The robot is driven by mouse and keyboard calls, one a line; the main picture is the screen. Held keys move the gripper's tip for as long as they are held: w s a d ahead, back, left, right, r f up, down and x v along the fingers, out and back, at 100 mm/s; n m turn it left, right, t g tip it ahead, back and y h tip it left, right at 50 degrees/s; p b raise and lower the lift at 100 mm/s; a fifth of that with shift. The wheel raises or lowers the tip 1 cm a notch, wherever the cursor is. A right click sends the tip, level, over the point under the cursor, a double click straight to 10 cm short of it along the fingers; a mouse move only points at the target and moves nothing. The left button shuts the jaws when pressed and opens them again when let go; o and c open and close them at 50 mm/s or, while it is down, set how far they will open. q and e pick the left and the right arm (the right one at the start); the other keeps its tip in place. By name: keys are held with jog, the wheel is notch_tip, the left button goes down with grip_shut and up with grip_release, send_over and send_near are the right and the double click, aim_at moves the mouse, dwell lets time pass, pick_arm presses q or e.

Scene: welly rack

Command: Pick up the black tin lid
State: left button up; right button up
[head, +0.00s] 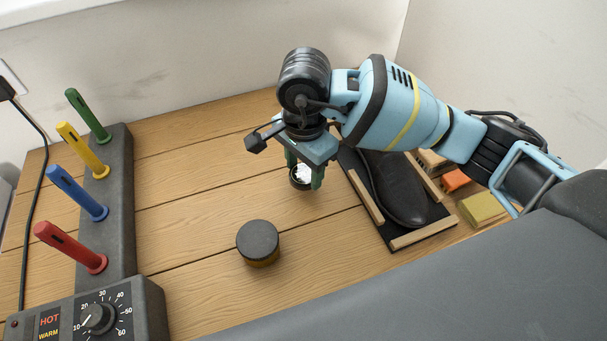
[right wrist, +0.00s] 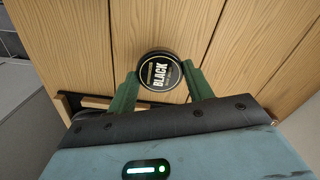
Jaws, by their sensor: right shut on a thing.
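The black tin lid (right wrist: 160,72) is round and dark, with "BLACK" printed in white on its face. My right gripper (right wrist: 160,82) is shut on it, one green finger on each side of its rim in the right wrist view. In the head view my right gripper (head: 304,175) points down over the wooden table, and the small round dark-rimmed lid (head: 300,183) shows between the fingers with a whitish patch on it. I cannot tell whether it is clear of the table or whether a tin is under it. My left gripper is not in view.
A dark-topped tin with a yellowish body (head: 258,242) stands nearer on the table (head: 190,215). A black shoe piece (head: 395,190) lies on a wood-edged board (head: 425,236), with orange (head: 455,179) and yellow (head: 482,208) blocks beyond. A grey rack (head: 118,200) with coloured pegs stands left.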

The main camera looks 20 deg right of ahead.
jog(key=s+a, duration=0.1)
jog(key=s, duration=0.3)
jog(key=s+a, duration=0.1)
jog(key=s, duration=0.4)
jog(key=s+a+r, duration=0.1)
jog(key=s, duration=0.4)
jog(key=shift+s+b, duration=0.15)
jog(key=shift+b, duration=0.15)
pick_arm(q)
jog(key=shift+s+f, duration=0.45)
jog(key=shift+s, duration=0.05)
pick_arm(e)
jog(key=shift+s, duration=0.6)
